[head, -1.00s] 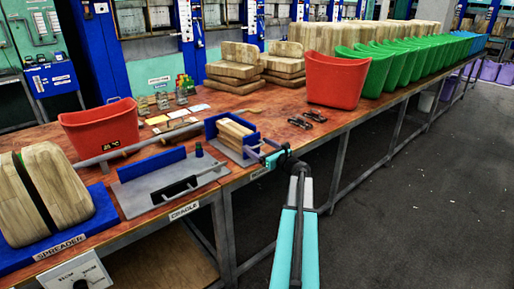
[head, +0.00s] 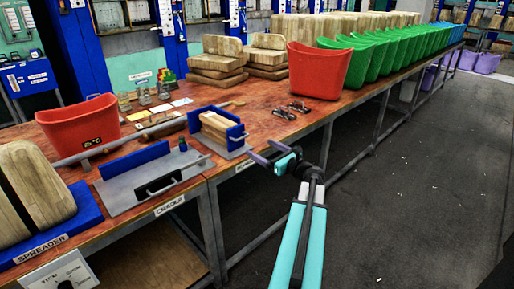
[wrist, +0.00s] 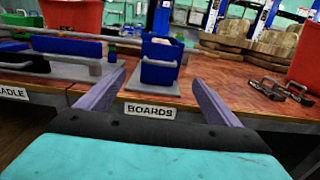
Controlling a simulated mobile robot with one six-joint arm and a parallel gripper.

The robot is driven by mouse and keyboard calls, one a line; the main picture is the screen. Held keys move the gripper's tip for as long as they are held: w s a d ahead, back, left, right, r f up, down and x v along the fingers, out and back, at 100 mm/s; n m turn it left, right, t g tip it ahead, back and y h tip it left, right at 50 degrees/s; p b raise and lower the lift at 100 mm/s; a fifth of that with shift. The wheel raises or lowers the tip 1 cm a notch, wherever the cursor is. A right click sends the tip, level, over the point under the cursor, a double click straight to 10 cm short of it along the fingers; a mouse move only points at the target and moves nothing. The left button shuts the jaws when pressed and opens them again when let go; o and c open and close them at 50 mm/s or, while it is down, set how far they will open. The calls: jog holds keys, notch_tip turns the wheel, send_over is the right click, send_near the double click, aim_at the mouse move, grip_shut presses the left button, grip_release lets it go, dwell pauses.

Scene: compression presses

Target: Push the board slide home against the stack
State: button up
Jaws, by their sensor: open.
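The board slide is a grey plate with a blue holder (head: 238,136) at the table's front edge, above the BOARDS label (wrist: 150,110). A stack of pale wooden boards (head: 215,124) lies in the blue holder. In the wrist view the blue holder (wrist: 160,72) stands straight ahead, between and beyond my fingers. My gripper (head: 270,154) is open and empty, in front of the table edge and apart from the slide. Its two purple fingers also show in the wrist view (wrist: 157,95). The boards are mostly hidden in the wrist view.
The cradle (head: 150,180), a grey plate with a black handle, is left of the slide. The spreader (head: 75,212) is farther left. A red bin (head: 318,70) and black clamps (head: 291,110) are to the right. The floor before the table is clear.

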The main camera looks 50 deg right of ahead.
jog(key=shift+s+a, duration=0.1)
jog(key=shift+s, duration=0.3)
jog(key=c, duration=1)
jog(key=shift+a+f+m+g+y, duration=0.15)
jog(key=shift+a+f+m+g, duration=0.1)
jog(key=shift+f, duration=0.25)
jog(key=shift+a+f+m+g+y, duration=0.15)
jog(key=shift+f+g, duration=0.1)
jog(key=shift+f, duration=0.2)
jog(key=c, duration=0.8)
jog(key=shift+a+f, duration=0.1)
jog(key=shift+f, duration=0.2)
jog(key=c, duration=0.3)
jog(key=shift+s+a+g+p, duration=0.15)
jog(key=shift+s+g+p, duration=0.05)
jog(key=shift+g+p, duration=0.45)
grip_shut()
notch_tip(320, 180, up, 10)
jog(key=s+g+p, duration=0.2)
jog(key=g+p, duration=0.1)
jog(key=p, duration=0.5)
jog(key=shift+s+d+f+n+p, duration=0.2)
jog(key=shift+s+d+n+p, duration=0.1)
jog(key=shift+d+n+p, duration=0.15)
